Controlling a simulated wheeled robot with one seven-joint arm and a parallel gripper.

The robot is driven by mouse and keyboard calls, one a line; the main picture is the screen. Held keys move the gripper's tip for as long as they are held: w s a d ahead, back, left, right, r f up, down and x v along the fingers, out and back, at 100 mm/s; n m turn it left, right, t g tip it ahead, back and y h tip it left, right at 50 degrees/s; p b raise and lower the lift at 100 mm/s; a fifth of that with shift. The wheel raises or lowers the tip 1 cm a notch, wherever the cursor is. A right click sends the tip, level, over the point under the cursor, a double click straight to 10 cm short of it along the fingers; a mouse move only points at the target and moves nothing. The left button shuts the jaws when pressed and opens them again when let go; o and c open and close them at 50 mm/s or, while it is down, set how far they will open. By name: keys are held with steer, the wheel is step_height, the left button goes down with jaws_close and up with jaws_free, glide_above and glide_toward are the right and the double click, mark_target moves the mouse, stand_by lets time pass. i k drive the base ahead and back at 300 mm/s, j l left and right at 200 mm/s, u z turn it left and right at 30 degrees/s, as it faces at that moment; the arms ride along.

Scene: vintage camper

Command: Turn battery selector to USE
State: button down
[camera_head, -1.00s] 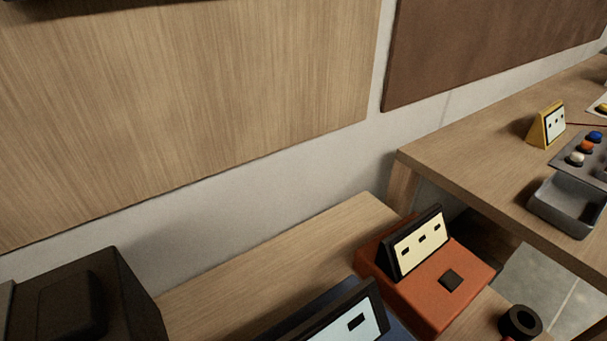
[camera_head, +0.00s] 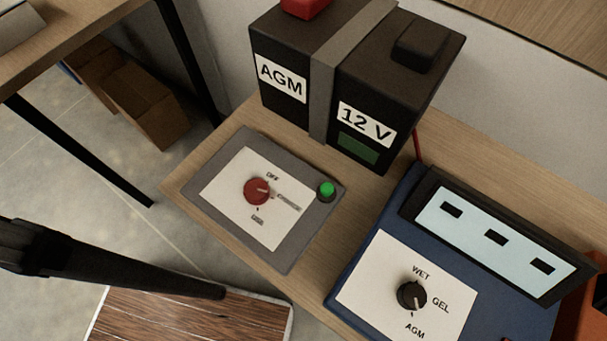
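The battery selector is a red round knob (camera_head: 256,191) on a white plate of a grey panel (camera_head: 242,145), on the wooden bench left of centre. A label above the knob reads OFF. A small label below looks like USE, and one to its right is too blurred to read. A pale mark shows on the knob's right side; its exact direction is hard to tell. A long black part that looks like my gripper (camera_head: 212,290) reaches in from the left edge, below and left of the panel, apart from the knob. Its fingers cannot be told apart.
A green button (camera_head: 326,189) sits at the panel's right corner. A black battery (camera_head: 290,110) marked AGM and 12 V stands behind. A blue charger (camera_head: 345,290) with a black dial stands to the right. Open floor (camera_head: 60,180) lies left of the bench.

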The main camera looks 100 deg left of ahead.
mark_target(257, 192)
steer(key=k+u, duration=0.1)
steer(key=u, duration=0.25)
steer(key=k+l+u, duration=0.1)
steer(key=u, duration=0.25)
steer(key=k+u, duration=0.15)
steer(key=u, duration=0.9)
